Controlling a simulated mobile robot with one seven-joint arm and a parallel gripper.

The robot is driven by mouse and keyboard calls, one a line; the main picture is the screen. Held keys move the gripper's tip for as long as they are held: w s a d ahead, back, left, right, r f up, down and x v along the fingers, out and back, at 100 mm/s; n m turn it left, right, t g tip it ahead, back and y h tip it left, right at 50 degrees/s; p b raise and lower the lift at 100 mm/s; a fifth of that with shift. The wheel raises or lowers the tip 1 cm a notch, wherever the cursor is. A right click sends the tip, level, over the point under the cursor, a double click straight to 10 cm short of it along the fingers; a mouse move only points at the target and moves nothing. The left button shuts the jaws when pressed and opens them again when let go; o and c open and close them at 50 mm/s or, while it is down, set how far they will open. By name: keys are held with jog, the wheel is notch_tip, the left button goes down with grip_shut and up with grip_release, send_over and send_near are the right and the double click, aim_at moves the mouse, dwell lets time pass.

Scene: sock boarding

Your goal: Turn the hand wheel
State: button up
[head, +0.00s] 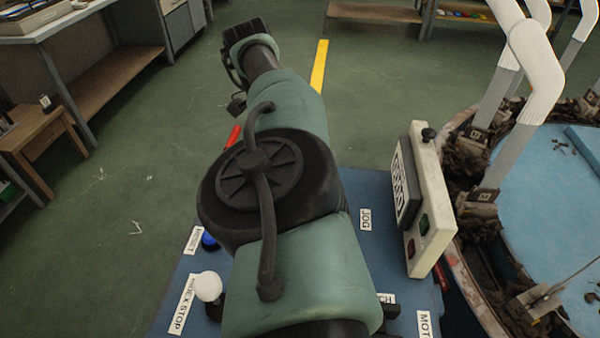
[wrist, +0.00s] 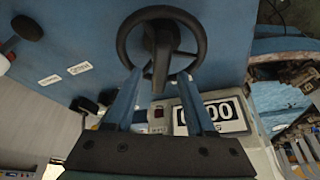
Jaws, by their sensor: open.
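The hand wheel (wrist: 203,42) is a dark ring with a central hub, mounted by a blue machine surface and filling the upper middle of the wrist view. My gripper (wrist: 160,73) is open, with two blue fingers pointing at the wheel. The fingertips overlap the lower left and lower right of the rim in the picture. The hub and a dark stem show between them. I cannot tell whether the fingers touch the wheel. In the head view I cannot make out the wheel or the fingers; my green arm covers the middle.
A pale control box (head: 431,195) with a display stands right of my arm; its display (wrist: 212,113) is close to the right finger. A white knob (head: 208,286) and blue button (head: 209,241) sit at left. White sock forms (head: 535,60) stand at right. Left floor is open.

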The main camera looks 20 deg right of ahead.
notch_tip(320, 180, up, 10)
jog(key=p, duration=0.4)
jog(key=shift+f, duration=0.25)
